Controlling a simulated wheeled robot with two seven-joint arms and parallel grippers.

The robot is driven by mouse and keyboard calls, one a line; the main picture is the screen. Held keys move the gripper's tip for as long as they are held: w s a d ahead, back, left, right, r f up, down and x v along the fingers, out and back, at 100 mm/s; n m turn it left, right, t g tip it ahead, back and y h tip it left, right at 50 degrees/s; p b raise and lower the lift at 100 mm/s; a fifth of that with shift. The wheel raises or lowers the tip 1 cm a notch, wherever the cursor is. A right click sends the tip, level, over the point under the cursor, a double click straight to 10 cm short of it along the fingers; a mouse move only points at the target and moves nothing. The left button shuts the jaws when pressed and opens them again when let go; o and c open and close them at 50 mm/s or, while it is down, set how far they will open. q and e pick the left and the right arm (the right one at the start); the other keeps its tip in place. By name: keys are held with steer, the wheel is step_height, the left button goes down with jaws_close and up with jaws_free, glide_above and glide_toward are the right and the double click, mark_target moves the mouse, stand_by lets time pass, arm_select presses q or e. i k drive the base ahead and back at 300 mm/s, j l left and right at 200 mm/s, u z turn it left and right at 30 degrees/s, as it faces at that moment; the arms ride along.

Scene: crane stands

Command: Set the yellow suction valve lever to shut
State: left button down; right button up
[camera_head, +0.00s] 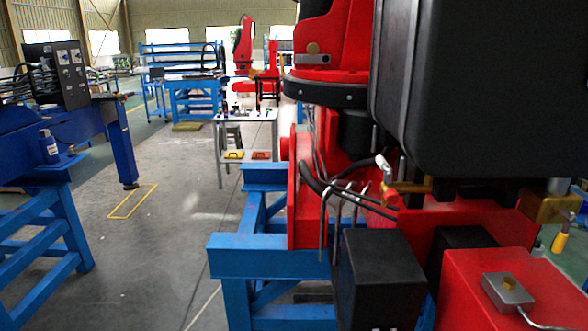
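A lever with a yellow grip (560,241) hangs at the right edge of the head view. It points downward, slightly tilted, below a brass-coloured valve body (552,208) on the red crane. I cannot tell from this angle whether that position is open or shut. A smaller brass fitting (408,187) with red and pale parts sits further left, beside black hoses. Neither of my grippers shows in the head view, and nothing is seen touching the yellow lever.
A large black tank (480,90) overhangs the valve area. A red box (500,285) with a grey switch box (507,291) stands below it. A black box (378,280) and blue stand (265,255) are nearer the middle. Open floor (160,240) lies left.

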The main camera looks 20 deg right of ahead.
mark_target(557, 246)
steer(key=i+j+z, duration=0.1)
steer(key=z, duration=0.3)
steer(key=i+j+z, duration=0.15)
steer(key=z, duration=0.25)
steer(key=i+j+z, duration=0.1)
steer(key=z, duration=0.3)
steer(key=j+z, duration=0.4)
steer(key=i+j+z, duration=0.15)
steer(key=j+z, duration=0.25)
steer(key=i+j+z, duration=0.1)
steer(key=j+z, duration=0.95)
steer(key=i+j, duration=0.05)
steer(key=j, duration=0.05)
